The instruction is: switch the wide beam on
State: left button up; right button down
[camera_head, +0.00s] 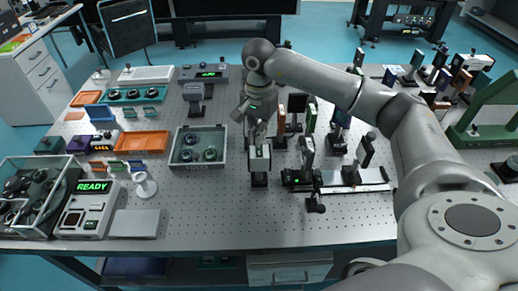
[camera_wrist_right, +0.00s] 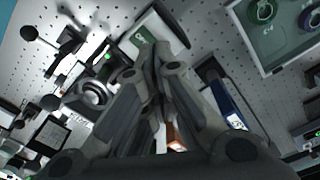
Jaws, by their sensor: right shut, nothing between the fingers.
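My right gripper (camera_head: 257,138) reaches in from the right, pointing down over a pale box-shaped device (camera_head: 259,160) on a dark post near the middle of the optical table. Its fingers are closed together with nothing between them. In the right wrist view the closed fingertips (camera_wrist_right: 155,52) overlap the pale device (camera_wrist_right: 180,22), which has a green patch beside the tips. I cannot tell whether they touch it. No label that I can read marks a wide beam, and its switch cannot be made out. My left gripper is not in view.
An open tray (camera_head: 174,158) with round parts stands left of the gripper. A dark mounted device (camera_head: 298,178) and a rail (camera_head: 355,188) lie to the right, among several upright optics. A box reading READY (camera_head: 88,208) stands front left. The table's front middle is bare.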

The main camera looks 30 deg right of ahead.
jog(key=shift+s+f+b, duration=0.1)
jog(key=shift+f+b, duration=0.7)
jog(key=shift+f, duration=0.25)
dwell(0.4)
jog(key=shift+r+p, duration=0.55)
jog(key=shift+r, duration=0.3)
jog(key=shift+r+p, duration=1.45)
jog(key=shift+r, duration=1.25)
